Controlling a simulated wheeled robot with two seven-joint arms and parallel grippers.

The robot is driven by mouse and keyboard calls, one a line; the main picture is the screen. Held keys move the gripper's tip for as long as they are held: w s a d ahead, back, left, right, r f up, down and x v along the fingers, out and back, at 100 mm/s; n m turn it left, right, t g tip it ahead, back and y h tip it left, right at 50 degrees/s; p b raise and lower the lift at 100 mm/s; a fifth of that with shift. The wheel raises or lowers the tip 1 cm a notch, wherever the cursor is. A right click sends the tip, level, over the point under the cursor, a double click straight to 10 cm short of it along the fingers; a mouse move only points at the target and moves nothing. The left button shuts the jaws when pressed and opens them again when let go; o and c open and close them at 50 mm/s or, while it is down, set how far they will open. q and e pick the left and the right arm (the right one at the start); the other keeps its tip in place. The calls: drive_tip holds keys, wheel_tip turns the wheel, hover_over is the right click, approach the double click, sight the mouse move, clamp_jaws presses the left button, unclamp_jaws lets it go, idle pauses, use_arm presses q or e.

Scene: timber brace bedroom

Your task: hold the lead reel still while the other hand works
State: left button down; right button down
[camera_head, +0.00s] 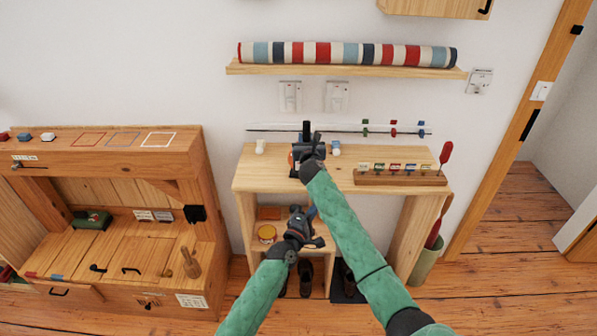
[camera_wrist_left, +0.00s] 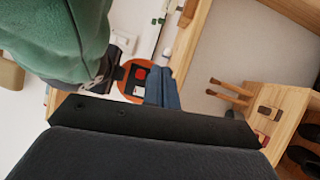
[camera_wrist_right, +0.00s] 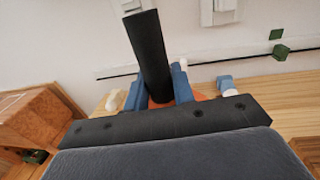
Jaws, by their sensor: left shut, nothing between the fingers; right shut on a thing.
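The lead reel (camera_head: 292,159) stands on the wooden bench top, mostly hidden behind my right gripper. In the left wrist view its orange round face (camera_wrist_left: 130,88) shows a red and a white patch. In the right wrist view its black upright post (camera_wrist_right: 148,50) stands between blue fingers, with orange at its foot. My right gripper (camera_head: 306,146) is shut on the reel. My left gripper (camera_head: 312,212) is lower, in front of the bench below its top, shut and empty, apart from the reel. Its blue fingers (camera_wrist_left: 160,88) lie together.
A wooden rack (camera_head: 400,178) with coloured tags and a red-handled tool stands on the bench's right. A striped roll (camera_head: 345,54) lies on the wall shelf above. A wooden cabinet (camera_head: 130,200) stands left.

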use_arm(q)
drive_tip(key=w+a+r+n+t+y, duration=0.1)
drive_tip(key=w+a+n+t+y, duration=0.1)
drive_tip(key=a+y, duration=0.4)
drive_tip(key=shift+a+n+t+y, duration=0.3)
drive_tip(key=shift+a+n+y, duration=0.05)
drive_tip(key=shift+n+y, duration=0.55)
drive_tip(key=w, duration=0.4)
drive_tip(key=w+r, duration=0.1)
drive_tip(key=w, duration=0.4)
drive_tip(key=w+d, duration=0.1)
drive_tip(key=w, duration=0.3)
drive_tip(key=shift+w+d+r, duration=0.1)
drive_tip(key=shift+w+r, duration=0.15)
drive_tip(key=shift+r, duration=0.1)
drive_tip(key=shift+w, duration=0.15)
